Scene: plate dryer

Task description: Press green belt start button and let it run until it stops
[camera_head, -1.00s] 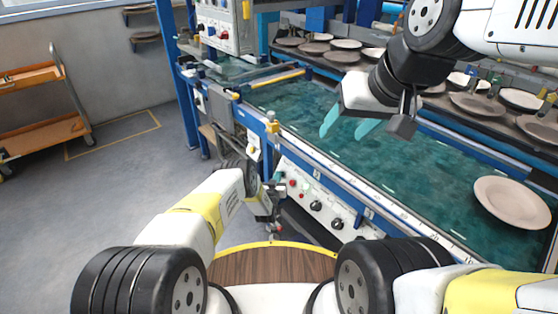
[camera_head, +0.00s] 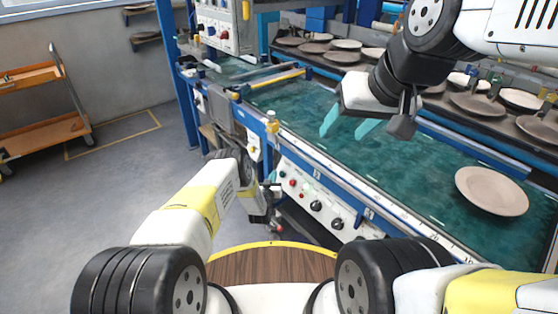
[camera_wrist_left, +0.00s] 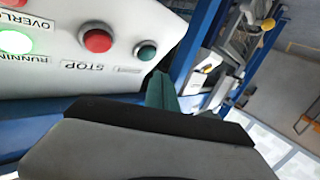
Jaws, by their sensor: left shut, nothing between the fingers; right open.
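The white control panel (camera_head: 305,200) is on the front of the belt frame. The green start button (camera_wrist_left: 146,51) shows uncovered in the left wrist view, beside the red stop button (camera_wrist_left: 97,40). The running lamp (camera_wrist_left: 15,42) is lit bright green. My left gripper (camera_head: 270,186) is shut and empty at the panel's left end; its teal fingertip (camera_wrist_left: 160,88) is just below the green button in the wrist view, apparently apart from it. The green belt (camera_head: 400,165) carries one beige plate (camera_head: 492,191) at the right. My right gripper (camera_head: 349,125) is open and empty above the belt.
Several plates stand on the dark rack (camera_head: 460,105) behind the belt. An orange trolley (camera_head: 45,110) stands on the open floor at the left. A grey control box (camera_head: 222,27) is at the belt's far end.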

